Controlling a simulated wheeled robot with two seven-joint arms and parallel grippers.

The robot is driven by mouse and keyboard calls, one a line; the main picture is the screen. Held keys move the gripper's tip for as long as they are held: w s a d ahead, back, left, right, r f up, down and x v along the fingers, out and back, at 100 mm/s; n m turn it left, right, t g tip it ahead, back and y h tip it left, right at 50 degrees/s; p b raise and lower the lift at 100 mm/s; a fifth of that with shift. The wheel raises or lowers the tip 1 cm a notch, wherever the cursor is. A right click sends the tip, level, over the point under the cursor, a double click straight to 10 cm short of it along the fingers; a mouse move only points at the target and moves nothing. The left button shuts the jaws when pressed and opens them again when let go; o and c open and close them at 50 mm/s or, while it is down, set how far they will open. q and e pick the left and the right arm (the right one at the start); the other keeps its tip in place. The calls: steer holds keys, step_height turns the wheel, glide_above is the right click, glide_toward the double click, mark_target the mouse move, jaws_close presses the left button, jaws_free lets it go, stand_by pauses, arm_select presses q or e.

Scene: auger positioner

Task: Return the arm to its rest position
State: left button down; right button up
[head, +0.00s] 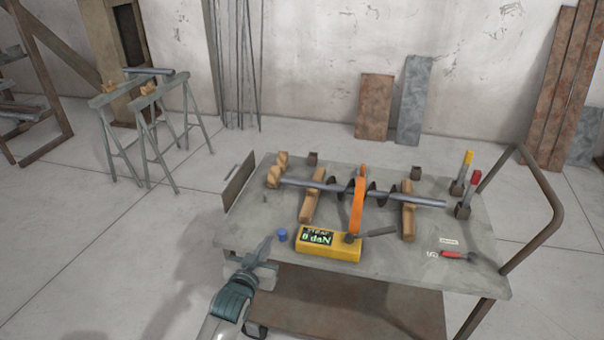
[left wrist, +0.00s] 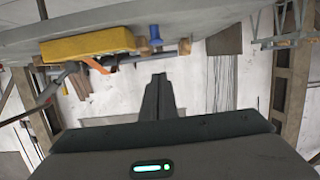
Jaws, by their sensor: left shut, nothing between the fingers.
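My left gripper (head: 264,248) is in the head view at the front left edge of the cart. Its fingers are together and hold nothing. In the left wrist view the closed fingers (left wrist: 158,100) point away from the camera, with the cart (left wrist: 190,12) appearing above them. My left arm comes in from the bottom of the head view. The auger (head: 333,188), a grey shaft with dark flights, lies across two wooden blocks on the cart. An orange piece (head: 361,190) stands at its middle. My right gripper does not show.
A yellow box with a display (head: 328,244) and a small blue cylinder (head: 282,234) are near the gripper on the cart top. A red-handled tool (head: 457,255) lies at the right. A cart handle (head: 548,190) rises at the right. Trestles (head: 150,110) stand at the left; floor between is clear.

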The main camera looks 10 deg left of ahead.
arm_select(q)
steer(key=shift+f, duration=0.1)
